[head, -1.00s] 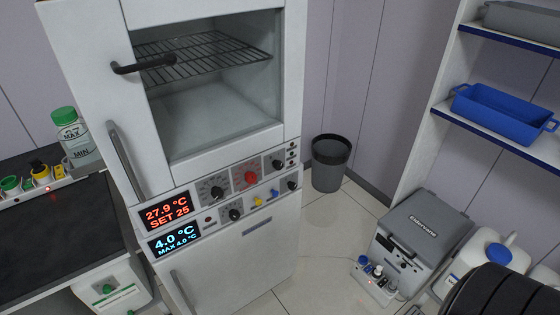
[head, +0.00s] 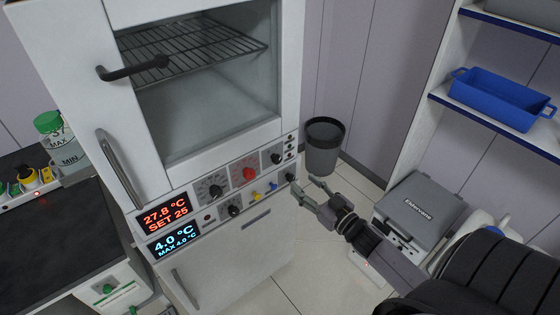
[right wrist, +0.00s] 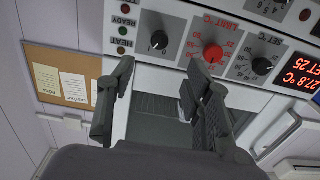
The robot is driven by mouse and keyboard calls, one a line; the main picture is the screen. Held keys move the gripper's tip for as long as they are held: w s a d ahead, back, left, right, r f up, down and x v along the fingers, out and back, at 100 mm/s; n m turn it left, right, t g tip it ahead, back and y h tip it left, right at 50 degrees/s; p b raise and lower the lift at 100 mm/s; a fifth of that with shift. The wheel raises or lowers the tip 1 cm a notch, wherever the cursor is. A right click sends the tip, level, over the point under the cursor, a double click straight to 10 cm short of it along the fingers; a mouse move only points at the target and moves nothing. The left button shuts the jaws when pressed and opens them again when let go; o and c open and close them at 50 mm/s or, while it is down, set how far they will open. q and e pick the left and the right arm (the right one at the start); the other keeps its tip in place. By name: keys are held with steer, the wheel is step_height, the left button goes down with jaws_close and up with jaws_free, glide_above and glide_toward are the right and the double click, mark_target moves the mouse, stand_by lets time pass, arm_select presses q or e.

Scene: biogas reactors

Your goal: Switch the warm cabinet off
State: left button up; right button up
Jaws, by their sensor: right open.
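The warm cabinet (head: 222,135) is white with a glazed upper chamber holding a wire rack. Its red display (head: 166,213) reads 27.8 °C, SET 25. Its upper control row has a black SET knob (head: 213,187), a red LIMIT knob (head: 247,174) and a smaller black knob (head: 277,158) beside small indicator lamps. The smaller knob also shows in the right wrist view (right wrist: 158,41), next to the READY and HEAT labels. My right gripper (head: 307,188) is open and empty, just right of the panel's right end. In the right wrist view its fingers (right wrist: 158,85) show apart below the knobs.
A grey bin (head: 324,150) stands behind the gripper. A grey device (head: 420,208) and a shelf with a blue tray (head: 498,100) are right.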

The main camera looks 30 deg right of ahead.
mark_target(279, 161)
steer(key=w, duration=0.8)
steer(key=w+a+p, duration=0.1)
steer(key=w, duration=0.3)
steer(key=shift+w, duration=0.15)
steer(key=shift+c, duration=0.3)
jaws_close()
